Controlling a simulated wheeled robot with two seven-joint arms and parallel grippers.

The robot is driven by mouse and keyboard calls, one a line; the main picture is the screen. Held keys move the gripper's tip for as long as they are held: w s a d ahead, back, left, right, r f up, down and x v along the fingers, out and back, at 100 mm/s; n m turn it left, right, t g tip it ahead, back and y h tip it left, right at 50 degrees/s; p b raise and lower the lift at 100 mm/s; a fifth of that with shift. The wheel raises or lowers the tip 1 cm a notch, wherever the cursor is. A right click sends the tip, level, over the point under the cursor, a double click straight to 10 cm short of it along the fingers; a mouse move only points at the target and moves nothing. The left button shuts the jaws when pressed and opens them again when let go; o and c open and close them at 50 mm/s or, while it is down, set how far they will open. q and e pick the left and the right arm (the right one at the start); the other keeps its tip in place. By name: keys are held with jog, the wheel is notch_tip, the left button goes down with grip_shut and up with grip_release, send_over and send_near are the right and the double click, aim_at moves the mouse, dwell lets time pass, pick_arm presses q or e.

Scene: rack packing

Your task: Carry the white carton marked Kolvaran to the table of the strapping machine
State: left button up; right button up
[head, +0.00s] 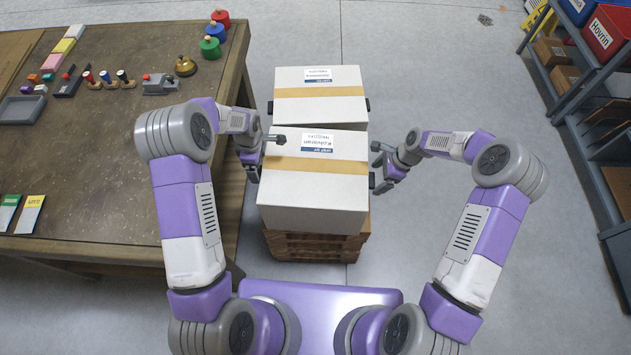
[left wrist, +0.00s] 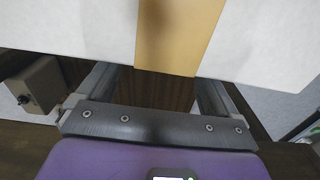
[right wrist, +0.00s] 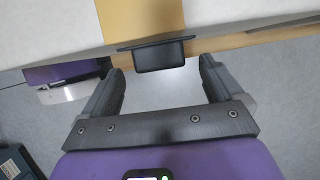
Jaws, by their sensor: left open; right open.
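The white carton marked Kolvaran (head: 315,192) stands in front of me on a wooden pallet (head: 318,245), with a tan tape band across its top. My left gripper (head: 256,160) is open at its left side, and my right gripper (head: 380,172) is open at its right side, beside a black handle (head: 371,180). In the left wrist view the carton's side (left wrist: 250,45) fills the top, above the open fingers (left wrist: 155,90). In the right wrist view a black handle (right wrist: 158,54) sits just beyond the open fingers (right wrist: 160,85). No strapping machine can be made out.
A second white taped carton (head: 318,100) stands right behind the first. A brown workbench (head: 110,205) with tools, a brass bell and colored weights is close on the left. A blue-grey shelf rack (head: 590,160) with bins stands at right. The floor (head: 440,70) between is clear.

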aim_at(260, 172)
pick_arm(q)
jog(key=shift+f, duration=1.9)
pick_arm(e)
jog(key=shift+x, duration=1.9)
pick_arm(q)
jog(key=shift+c, duration=0.4)
pick_arm(e)
jog(key=shift+c, duration=0.4)
pick_arm(q)
grip_shut()
pick_arm(e)
grip_shut()
pick_arm(q)
jog(key=shift+w+r, duration=0.1)
jog(key=shift+r, duration=0.05)
pick_arm(e)
jog(key=shift+w+r, duration=0.1)
